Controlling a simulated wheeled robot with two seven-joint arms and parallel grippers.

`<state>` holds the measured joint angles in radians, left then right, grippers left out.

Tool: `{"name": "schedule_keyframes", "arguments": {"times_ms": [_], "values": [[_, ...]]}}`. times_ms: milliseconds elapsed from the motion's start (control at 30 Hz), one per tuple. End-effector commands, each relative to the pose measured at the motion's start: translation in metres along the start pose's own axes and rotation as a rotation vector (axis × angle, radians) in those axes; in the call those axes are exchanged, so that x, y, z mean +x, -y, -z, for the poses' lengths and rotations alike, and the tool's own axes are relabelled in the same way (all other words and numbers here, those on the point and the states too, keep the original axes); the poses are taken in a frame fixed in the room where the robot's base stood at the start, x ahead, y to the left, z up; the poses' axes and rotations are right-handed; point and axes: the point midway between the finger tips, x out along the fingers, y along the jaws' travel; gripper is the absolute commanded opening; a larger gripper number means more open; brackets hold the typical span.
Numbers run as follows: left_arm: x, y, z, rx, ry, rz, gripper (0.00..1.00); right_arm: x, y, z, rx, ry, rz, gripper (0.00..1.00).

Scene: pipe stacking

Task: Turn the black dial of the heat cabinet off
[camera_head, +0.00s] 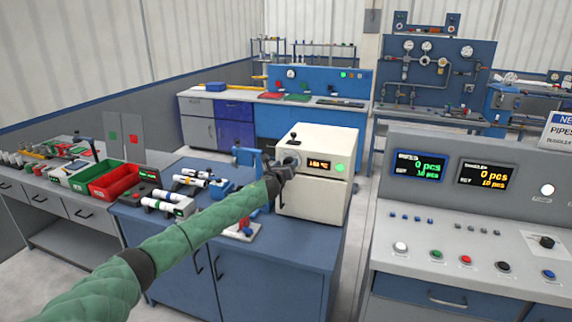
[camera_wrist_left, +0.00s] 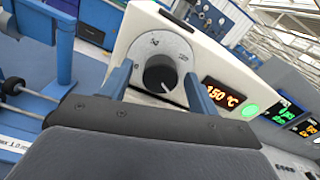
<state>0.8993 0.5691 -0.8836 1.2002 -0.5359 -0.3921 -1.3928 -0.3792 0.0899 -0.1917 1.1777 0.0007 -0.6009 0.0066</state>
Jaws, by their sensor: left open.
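The heat cabinet (camera_head: 313,199) is a cream box on the blue bench, with an orange display and a lit green lamp (camera_head: 339,168). In the left wrist view its black dial (camera_wrist_left: 160,75) sits on a pale round scale plate (camera_wrist_left: 163,52). The display (camera_wrist_left: 224,96) beside it reads 150 °C. My left gripper (camera_head: 283,166) is at the cabinet's front, over the dial, which it mostly hides in the head view. In the wrist view the gripper's blue fingers (camera_wrist_left: 158,88) are open, one on each side of the dial; contact cannot be told. My right gripper is not in view.
Pipes in holders (camera_head: 190,180) and a blue clamp stand (camera_head: 248,160) are left of the cabinet on the same bench. Red and green bins (camera_head: 115,183) stand farther left. A grey control console (camera_head: 470,215) with buttons and displays is at right, across a gap.

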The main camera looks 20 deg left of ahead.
Motion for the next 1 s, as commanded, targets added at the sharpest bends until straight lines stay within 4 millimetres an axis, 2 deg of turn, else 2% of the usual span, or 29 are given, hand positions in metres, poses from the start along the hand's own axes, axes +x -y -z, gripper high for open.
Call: {"name": "schedule_keyframes", "arguments": {"times_ms": [300, 500, 533, 767, 1000], "values": [[0.0016, 0.0004, 0.0001, -0.001, 0.000, 0.000, 0.58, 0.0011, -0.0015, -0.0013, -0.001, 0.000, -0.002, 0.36], [0.0015, 0.0004, 0.0001, -0.001, 0.000, 0.000, 0.19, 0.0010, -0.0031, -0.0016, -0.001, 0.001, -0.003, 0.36], [0.0015, 0.0004, 0.0002, -0.001, 0.000, 0.000, 0.16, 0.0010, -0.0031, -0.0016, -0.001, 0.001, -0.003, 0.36], [0.0015, 0.0002, 0.0007, -0.016, 0.000, 0.000, 0.16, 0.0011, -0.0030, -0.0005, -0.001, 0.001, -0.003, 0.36], [0.0016, -0.0001, 0.0015, -0.116, 0.000, 0.000, 0.16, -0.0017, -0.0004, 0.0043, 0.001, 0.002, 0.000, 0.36]]}}
